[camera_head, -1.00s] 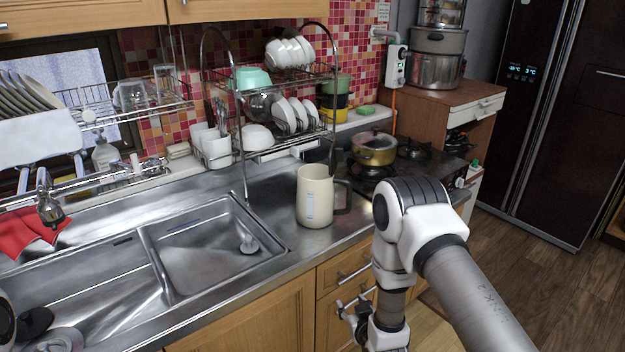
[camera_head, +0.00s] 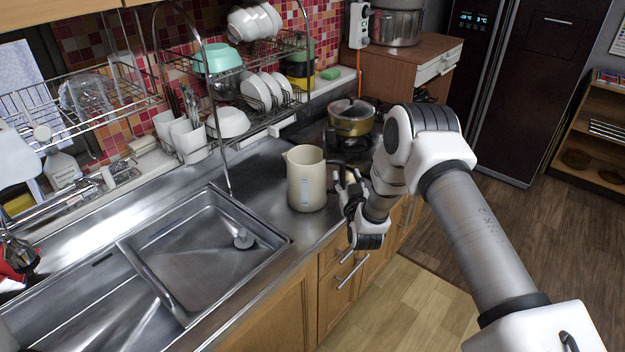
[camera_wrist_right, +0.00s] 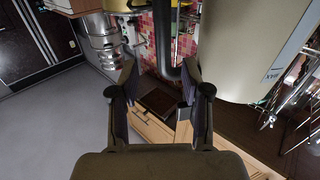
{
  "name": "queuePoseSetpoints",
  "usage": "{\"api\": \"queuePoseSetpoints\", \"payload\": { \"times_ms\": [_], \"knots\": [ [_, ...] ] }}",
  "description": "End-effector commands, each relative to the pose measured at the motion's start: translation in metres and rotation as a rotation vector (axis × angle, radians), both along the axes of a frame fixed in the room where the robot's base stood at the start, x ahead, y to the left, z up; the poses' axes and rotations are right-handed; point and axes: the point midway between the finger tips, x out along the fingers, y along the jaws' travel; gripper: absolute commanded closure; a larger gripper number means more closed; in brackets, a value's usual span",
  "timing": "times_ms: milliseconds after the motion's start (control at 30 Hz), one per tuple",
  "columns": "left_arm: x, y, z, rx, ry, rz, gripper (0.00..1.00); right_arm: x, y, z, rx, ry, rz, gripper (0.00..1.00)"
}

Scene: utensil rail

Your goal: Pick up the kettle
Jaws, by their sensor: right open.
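The kettle (camera_head: 306,182) is a cream jug with a pale level strip and a dark handle. It stands upright on the steel counter, right of the sink. My right gripper (camera_head: 350,180) is open beside the kettle's handle side, close to the counter's front edge. In the right wrist view, the open fingers (camera_wrist_right: 160,72) point toward the dark handle (camera_wrist_right: 165,45), which appears between them. The kettle body (camera_wrist_right: 250,45) fills the upper right there. Exact contact with the handle cannot be told. My left gripper is not in view.
A gold pot (camera_head: 350,122) sits on the stove behind the handle side. The dish rack (camera_head: 215,115) with cups and bowls stands behind the kettle. The sink (camera_head: 200,255) lies to the left. Wooden cabinets (camera_head: 290,310) are below the counter.

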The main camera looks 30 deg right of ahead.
Motion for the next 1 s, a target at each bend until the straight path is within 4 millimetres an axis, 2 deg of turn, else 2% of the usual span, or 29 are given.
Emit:
{"api": "queuePoseSetpoints", "payload": {
  "times_ms": [33,100,200,433,467,500,600,1000],
  "knots": [
    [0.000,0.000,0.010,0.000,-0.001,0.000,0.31,0.008,-0.003,0.005,-0.002,-0.002,0.000,0.52],
    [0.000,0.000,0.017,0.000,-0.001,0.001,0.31,0.020,-0.008,0.004,-0.001,-0.002,0.000,0.52],
    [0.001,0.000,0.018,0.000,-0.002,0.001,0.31,0.034,-0.013,0.002,-0.001,-0.002,0.000,0.52],
    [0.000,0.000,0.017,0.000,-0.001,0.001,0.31,0.039,-0.014,-0.001,0.000,0.001,0.001,0.52],
    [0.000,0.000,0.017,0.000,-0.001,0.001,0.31,0.038,-0.014,-0.001,0.000,0.001,0.001,0.56],
    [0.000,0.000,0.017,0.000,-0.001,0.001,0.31,0.038,-0.014,-0.001,0.000,0.001,0.001,0.70],
    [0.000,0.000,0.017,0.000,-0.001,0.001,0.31,0.038,-0.014,-0.001,0.000,0.001,0.001,1.00],
    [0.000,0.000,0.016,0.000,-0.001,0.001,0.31,0.039,-0.014,0.001,0.001,-0.003,0.001,1.00]
  ]
}}
